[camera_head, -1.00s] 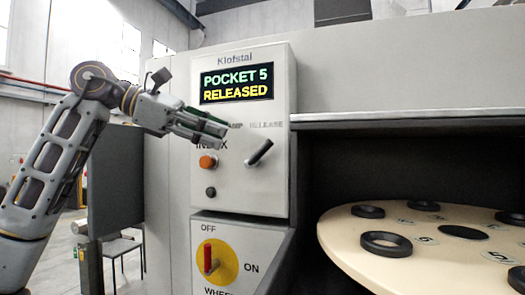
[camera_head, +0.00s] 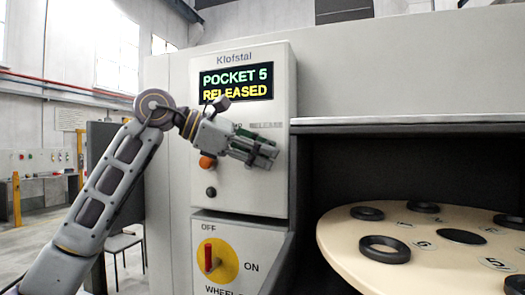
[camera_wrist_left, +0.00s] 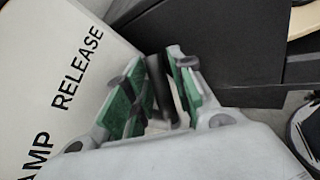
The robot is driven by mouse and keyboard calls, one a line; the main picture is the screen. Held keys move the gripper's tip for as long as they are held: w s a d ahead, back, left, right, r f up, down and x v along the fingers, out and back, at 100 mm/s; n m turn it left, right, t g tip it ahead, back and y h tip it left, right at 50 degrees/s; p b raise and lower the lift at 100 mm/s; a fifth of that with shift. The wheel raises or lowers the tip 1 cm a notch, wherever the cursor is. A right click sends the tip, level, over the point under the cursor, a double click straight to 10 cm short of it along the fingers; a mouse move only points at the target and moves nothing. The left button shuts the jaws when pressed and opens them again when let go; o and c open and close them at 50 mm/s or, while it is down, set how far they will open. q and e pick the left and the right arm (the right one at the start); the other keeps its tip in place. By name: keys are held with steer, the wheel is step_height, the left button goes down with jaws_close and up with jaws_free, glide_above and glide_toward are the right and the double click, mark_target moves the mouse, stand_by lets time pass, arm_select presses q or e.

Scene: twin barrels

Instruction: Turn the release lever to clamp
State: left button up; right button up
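The grey control panel (camera_head: 240,200) has a display (camera_head: 237,84) that reads POCKET 5 RELEASED. My left gripper (camera_head: 268,152) is in front of the panel, below the display, and covers the release lever in the head view. In the left wrist view the gripper (camera_wrist_left: 158,78) has its green-padded fingers apart. A dark bar (camera_wrist_left: 161,88), which looks like the lever, shows between them; I cannot tell whether they touch it. The RELEASE lettering (camera_wrist_left: 78,68) and part of CLAMP lie left of the fingers. My right gripper is not in view.
An orange button (camera_head: 207,162) and a black knob (camera_head: 211,192) sit left of and below the gripper. A red switch (camera_head: 209,257) on a yellow disc is lower down. At right, a round cream table (camera_head: 355,240) carries several black rings inside a dark recess.

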arm_select(q)
steer(key=shift+d, duration=0.1)
steer(key=shift+c, duration=0.2)
jaws_close()
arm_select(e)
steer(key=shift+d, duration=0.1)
arm_select(q)
steer(key=shift+w, duration=0.1)
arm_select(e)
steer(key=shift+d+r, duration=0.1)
